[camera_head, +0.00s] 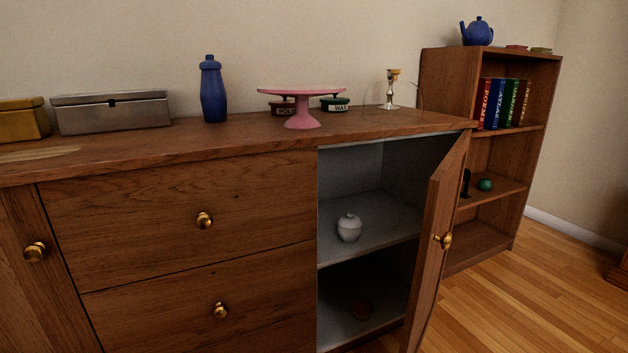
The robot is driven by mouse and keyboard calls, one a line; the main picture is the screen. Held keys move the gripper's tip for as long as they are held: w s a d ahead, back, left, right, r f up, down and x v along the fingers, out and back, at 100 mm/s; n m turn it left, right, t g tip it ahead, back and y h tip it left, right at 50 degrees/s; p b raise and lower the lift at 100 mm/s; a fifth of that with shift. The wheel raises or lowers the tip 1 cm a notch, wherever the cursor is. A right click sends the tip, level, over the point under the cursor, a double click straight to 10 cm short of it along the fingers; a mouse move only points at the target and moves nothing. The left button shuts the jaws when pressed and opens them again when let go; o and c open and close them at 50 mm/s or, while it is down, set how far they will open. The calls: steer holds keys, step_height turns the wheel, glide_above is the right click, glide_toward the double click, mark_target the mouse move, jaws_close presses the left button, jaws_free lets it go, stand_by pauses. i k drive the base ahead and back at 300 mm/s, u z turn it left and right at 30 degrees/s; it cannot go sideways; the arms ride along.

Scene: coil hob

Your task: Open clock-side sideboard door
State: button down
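The wooden sideboard (180,150) fills the left and middle of the view. Its right door (441,215) stands wide open, swung out to the right on its hinges, with a brass knob (443,241) on it. A left door (28,280) with a brass knob (35,252) looks shut and is cut off by the frame. No clock shows. My gripper is not in view.
On the sideboard top stand a grey metal box (112,112), blue bottle (213,92), pink cake stand (302,106), tins (335,104) and candlestick (391,90). Two drawers (140,215) are shut. A bookcase (490,145) stands right; wooden floor (530,290) is clear at lower right.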

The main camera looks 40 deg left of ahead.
mark_target(445, 186)
steer(key=u, duration=1.1)
steer(key=i, duration=0.2)
steer(key=z, duration=0.35)
